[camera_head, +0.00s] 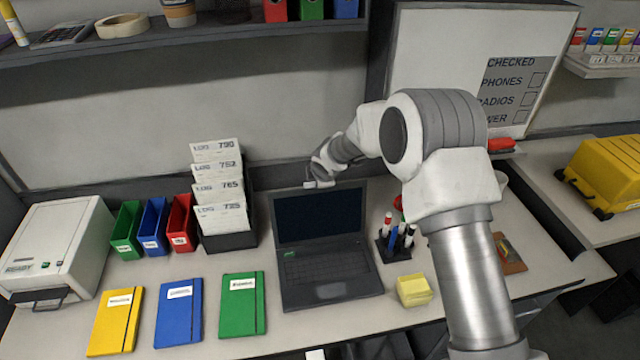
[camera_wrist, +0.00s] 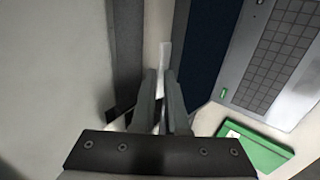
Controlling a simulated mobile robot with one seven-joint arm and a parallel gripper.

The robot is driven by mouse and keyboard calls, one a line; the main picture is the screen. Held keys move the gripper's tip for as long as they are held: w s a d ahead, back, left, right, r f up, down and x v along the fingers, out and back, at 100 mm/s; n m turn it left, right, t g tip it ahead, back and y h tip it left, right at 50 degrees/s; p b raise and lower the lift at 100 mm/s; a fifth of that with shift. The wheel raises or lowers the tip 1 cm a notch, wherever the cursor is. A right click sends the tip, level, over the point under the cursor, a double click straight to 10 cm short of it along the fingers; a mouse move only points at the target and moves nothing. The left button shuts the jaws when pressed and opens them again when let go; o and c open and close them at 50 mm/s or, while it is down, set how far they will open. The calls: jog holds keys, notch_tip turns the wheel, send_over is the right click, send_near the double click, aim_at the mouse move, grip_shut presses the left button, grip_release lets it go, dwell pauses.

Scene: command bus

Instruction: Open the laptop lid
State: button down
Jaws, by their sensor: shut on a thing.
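The laptop (camera_head: 325,272) stands on the desk with its keyboard toward the front. Its lid (camera_head: 320,217) is raised, leaning back, with the dark screen facing forward. My gripper (camera_head: 318,184) is at the lid's top edge, near its middle. The exact contact between the fingertips and the lid is partly hidden by the fingers.
A log file holder (camera_head: 230,240) stands left of the laptop, a pen holder (camera_head: 393,250) and yellow notes (camera_head: 413,290) to its right. A green notebook (camera_head: 242,304) lies at the left front. A shelf (camera_head: 180,40) hangs above; the wall is close behind the lid.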

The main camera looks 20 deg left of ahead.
jog(key=shift+w+a, duration=0.25)
jog(key=shift+w, duration=0.05)
jog(key=c, duration=1.5)
grip_release()
jog(key=shift+w+a, duration=0.1)
jog(key=shift+o, duration=1)
jog(key=shift+s, duration=0.2)
jog(key=b+v, duration=0.1)
jog(key=v, duration=1.6)
jog(key=shift+r, duration=0.25)
jog(key=shift+d, duration=0.2)
